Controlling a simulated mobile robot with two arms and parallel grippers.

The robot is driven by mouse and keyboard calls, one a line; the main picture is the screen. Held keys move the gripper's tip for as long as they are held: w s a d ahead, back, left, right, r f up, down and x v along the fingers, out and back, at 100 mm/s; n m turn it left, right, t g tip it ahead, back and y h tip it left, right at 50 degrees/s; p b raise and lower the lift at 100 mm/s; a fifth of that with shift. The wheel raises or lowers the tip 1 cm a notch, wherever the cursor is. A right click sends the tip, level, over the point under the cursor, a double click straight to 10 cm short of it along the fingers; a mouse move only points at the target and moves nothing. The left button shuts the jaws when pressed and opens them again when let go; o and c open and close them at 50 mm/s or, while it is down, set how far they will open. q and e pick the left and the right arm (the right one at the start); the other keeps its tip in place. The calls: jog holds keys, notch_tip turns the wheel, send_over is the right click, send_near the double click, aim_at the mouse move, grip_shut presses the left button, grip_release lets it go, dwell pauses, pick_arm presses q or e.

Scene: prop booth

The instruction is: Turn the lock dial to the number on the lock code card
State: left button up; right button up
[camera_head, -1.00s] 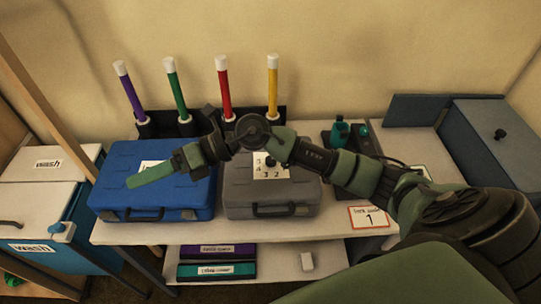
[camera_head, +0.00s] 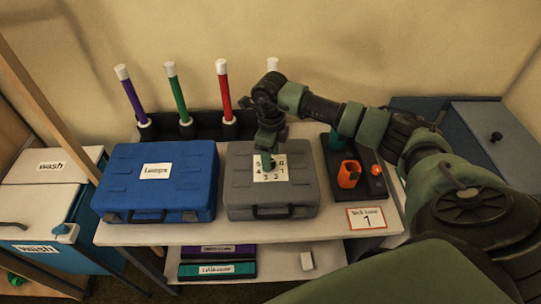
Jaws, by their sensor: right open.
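The grey case (camera_head: 236,190) lies shut on the white table. On its lid is a white number plate (camera_head: 262,177) with digits around the lock dial; 5, 0, 4, 3, 2 and 1 can be made out. My right gripper (camera_head: 267,161) points down over the plate's middle, open, its green fingers at the dial. The fingers hide the dial, so its pointer cannot be read and contact cannot be told. The lock code card (camera_head: 367,218), white with a red border, lies at the table's front right and reads 1. My left gripper is not in view.
A blue case (camera_head: 158,175) with a label stands left of the grey one. A rack behind holds coloured tubes. A dark tray (camera_head: 372,188) with orange and green items is at right, under my right arm. Binders (camera_head: 217,270) lie on the lower shelf.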

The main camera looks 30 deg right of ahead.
jog(key=shift+f, duration=0.75)
grip_shut()
jog(key=shift+m, duration=0.3)
jog(key=m+b, duration=0.2)
jog(key=m, duration=0.1)
jog(key=m+b, duration=0.1)
jog(key=m, duration=0.4)
dwell(0.3)
